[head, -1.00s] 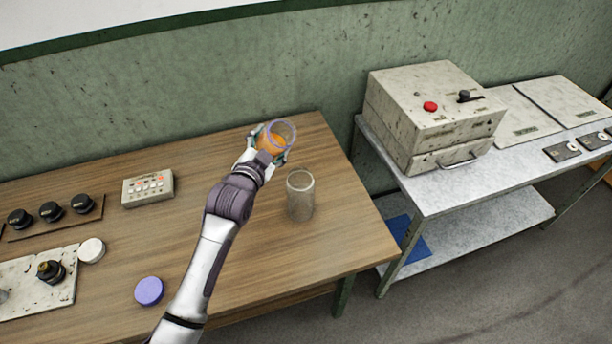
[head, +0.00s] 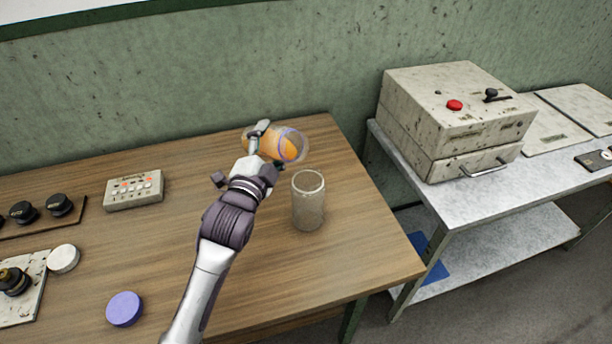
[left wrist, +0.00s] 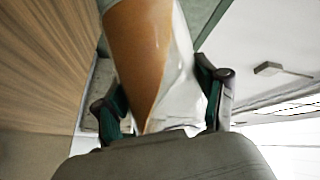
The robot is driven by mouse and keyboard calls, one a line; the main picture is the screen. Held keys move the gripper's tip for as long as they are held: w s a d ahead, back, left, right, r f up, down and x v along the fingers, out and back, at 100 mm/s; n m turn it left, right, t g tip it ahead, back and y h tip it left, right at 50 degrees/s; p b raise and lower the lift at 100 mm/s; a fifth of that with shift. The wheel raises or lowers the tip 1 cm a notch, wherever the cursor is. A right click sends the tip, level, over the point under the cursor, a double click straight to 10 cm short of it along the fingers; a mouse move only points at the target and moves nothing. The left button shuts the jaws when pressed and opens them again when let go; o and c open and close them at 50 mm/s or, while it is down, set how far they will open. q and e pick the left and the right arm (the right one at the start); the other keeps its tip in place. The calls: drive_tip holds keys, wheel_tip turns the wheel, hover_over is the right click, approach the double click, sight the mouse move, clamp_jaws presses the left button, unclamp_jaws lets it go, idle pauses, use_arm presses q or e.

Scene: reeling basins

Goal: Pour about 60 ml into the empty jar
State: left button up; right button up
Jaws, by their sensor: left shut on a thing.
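My left gripper (head: 258,150) is shut on a clear jar of orange liquid (head: 272,143). The jar is tilted nearly on its side, its mouth to the right with a purplish rim. In the left wrist view, the jar (left wrist: 140,50) is between the fingers (left wrist: 165,100), and the orange liquid lies slanted inside it. The empty jar (head: 308,205) stands upright on the wooden table (head: 370,250), below and to the right of the held jar's mouth. I see no liquid in it and no stream between the jars. My right gripper is not in view.
A purple lid (head: 124,309) and a white lid (head: 63,259) lie on the table at left. A button box (head: 134,190) and a strip of black knobs (head: 40,212) are behind them. A metal side table (head: 470,190) holds a worn box (head: 450,120).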

use_arm(q)
drive_tip(key=shift+r+m+b, duration=0.2)
drive_tip(key=shift+m+b, duration=0.1)
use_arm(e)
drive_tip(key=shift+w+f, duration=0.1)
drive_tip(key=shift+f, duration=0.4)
use_arm(q)
drive_tip(key=shift+r, duration=0.2)
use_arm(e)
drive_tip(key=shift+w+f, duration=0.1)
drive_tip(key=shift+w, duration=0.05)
use_arm(q)
drive_tip(key=shift+s+d+r+m+t+h, duration=0.2)
drive_tip(key=shift+r+m+t+h, duration=0.15)
drive_tip(key=shift+m, duration=0.35)
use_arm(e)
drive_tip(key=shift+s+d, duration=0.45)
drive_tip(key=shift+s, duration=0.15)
use_arm(q)
drive_tip(key=shift+w+a+r, duration=0.1)
drive_tip(key=shift+w+a, duration=0.05)
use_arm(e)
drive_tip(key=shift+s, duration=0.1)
use_arm(q)
drive_tip(key=shift+d+r+m, duration=0.1)
drive_tip(key=shift+d+m, duration=0.1)
drive_tip(key=shift+m, duration=0.1)
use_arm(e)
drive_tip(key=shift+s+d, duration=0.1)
